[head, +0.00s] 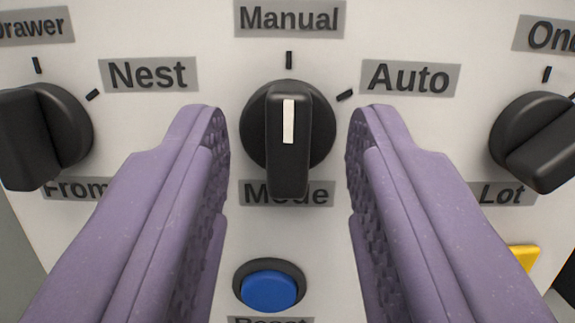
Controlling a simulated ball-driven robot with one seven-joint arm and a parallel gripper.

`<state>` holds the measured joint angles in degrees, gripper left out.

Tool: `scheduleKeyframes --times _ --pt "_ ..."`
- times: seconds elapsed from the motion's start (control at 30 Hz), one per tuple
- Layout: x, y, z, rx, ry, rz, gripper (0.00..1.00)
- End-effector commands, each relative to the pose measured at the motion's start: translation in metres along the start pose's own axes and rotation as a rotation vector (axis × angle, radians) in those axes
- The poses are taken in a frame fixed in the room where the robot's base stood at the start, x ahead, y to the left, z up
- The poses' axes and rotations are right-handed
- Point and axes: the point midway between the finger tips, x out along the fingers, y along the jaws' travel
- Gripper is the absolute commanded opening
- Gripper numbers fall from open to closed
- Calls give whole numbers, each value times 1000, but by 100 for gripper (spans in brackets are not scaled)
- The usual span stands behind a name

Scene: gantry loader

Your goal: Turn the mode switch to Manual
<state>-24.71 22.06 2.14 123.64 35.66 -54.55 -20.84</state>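The mode switch (288,168) is a black rotary knob in the middle of the head view, with a "Mode" label partly hidden below it. Its white line (289,121) stands upright and points at the tick under the "Manual" label (289,19). An "Auto" label (410,78) with a tick is at its upper right. My gripper (288,125) has two purple fingers, one on each side of the knob. It is open, with a gap between each finger and the knob.
A second black knob (40,135) is at the left by a "Nest" label (149,75). A third knob (540,140) is at the right edge. A blue "Reset" button (269,290) sits below the mode switch. A yellow part (524,258) shows at the lower right.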

Motion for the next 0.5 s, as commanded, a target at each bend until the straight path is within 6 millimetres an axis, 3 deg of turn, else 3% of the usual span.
scheduleKeyframes --times 0.3,0.5 --pt "-50 -1 0 0 0 -3 39" --pt "-74 0 0 -1 0 -1 39"
